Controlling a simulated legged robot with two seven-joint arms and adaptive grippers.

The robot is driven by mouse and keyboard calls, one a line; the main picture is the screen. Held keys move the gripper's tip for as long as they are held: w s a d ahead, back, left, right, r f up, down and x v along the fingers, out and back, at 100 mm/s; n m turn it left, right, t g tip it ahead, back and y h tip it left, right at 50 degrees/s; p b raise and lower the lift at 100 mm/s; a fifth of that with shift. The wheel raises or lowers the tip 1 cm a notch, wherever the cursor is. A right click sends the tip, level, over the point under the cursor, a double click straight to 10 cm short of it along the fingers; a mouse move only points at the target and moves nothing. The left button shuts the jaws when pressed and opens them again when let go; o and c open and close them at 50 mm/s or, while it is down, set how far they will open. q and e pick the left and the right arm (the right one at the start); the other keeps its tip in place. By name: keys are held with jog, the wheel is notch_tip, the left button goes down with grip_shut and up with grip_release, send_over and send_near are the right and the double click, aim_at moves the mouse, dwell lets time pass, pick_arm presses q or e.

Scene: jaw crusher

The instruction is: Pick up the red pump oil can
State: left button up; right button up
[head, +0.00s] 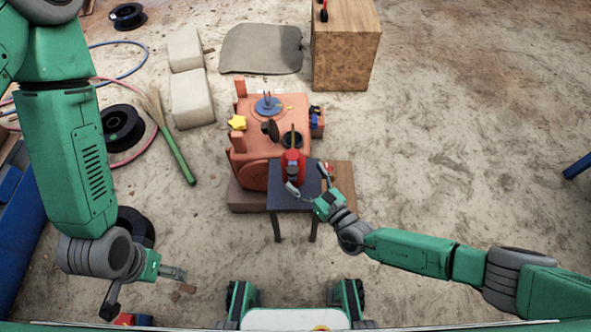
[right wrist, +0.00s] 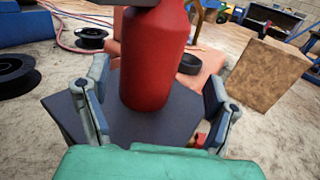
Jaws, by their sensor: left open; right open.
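The red pump oil can (head: 291,168) stands upright on a small dark table (head: 292,203) in front of the orange machine. In the right wrist view the can (right wrist: 153,62) is large and sits between the two fingers of my right gripper (right wrist: 158,98). That gripper (head: 307,180) is open around the can, with a finger on each side; I cannot tell whether either touches it. The can's top is cut off in the right wrist view. My left gripper (head: 143,288) is open and empty at the lower left, well away from the table.
The orange jaw crusher (head: 255,140) stands right behind the table. A wooden box (head: 345,50) is farther back. Pale blocks (head: 192,95), a broom (head: 176,150) and black spools (head: 122,127) lie to the left. The sandy floor at right is mostly clear.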

jog(key=shift+w+a, duration=0.4)
jog(key=shift+a, duration=0.15)
jog(key=shift+w+a, duration=0.3)
jog(key=shift+a, duration=0.3)
jog(key=b+x, duration=0.3)
jog(key=x, duration=0.1)
jog(key=shift+d+f, duration=0.1)
jog(key=shift+f, duration=0.05)
jog(key=shift+w, duration=0.25)
pick_arm(q)
jog(key=f, duration=0.3)
jog(key=shift+a+f, duration=0.3)
jog(key=shift+f, duration=0.1)
